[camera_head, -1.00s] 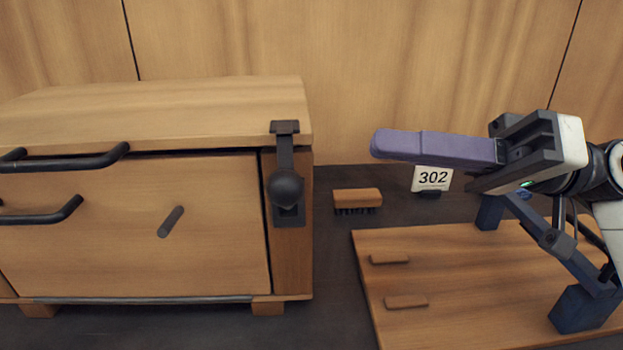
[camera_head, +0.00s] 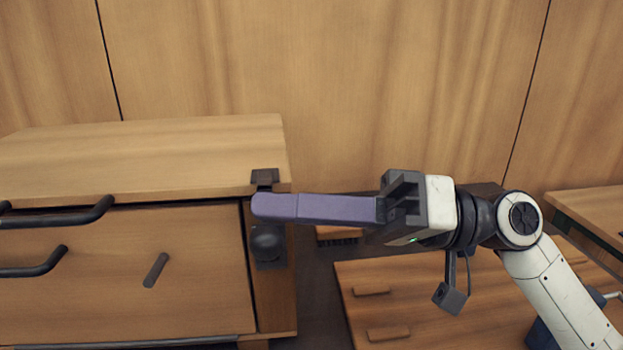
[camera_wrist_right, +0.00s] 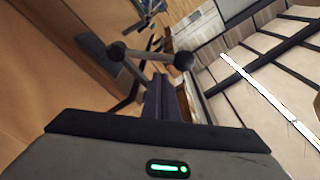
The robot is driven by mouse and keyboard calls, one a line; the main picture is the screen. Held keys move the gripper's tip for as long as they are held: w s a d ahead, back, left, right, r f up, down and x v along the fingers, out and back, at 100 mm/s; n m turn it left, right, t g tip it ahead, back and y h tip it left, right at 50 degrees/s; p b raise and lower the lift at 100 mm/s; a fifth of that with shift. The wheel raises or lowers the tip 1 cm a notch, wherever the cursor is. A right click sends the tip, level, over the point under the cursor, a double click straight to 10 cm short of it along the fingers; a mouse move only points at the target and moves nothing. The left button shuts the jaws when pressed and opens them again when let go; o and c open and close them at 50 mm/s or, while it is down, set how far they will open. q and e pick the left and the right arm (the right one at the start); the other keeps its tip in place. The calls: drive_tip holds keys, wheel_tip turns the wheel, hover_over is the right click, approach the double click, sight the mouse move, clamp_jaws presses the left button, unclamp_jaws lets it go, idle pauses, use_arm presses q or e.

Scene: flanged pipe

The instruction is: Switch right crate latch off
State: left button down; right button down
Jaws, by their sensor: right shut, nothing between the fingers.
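The wooden crate (camera_head: 205,290) stands at the left in the head view. Its right latch (camera_head: 267,242) is black, with a bracket at the lid edge and a round knob hanging down over a plate on the right post. My right gripper (camera_head: 262,206) has long purple fingers, shut and empty, pointing left. Their tips overlap the latch arm in the picture, just above the knob, and hide part of it. I cannot tell whether they touch it. The purple fingers (camera_wrist_right: 158,98) also show in the right wrist view, near dark round knobs. My left gripper is not in view.
Black bar handles (camera_head: 58,214) and a short grey peg (camera_head: 156,270) are on the crate's front at the left. A brush (camera_head: 337,237), partly hidden, lies behind the fingers. A wooden board (camera_head: 440,283) lies below my right arm. A wood-panelled wall closes the back.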

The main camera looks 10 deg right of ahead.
drive_tip(key=shift+s+d+f, duration=0.25)
drive_tip(key=shift+s+f, duration=0.4)
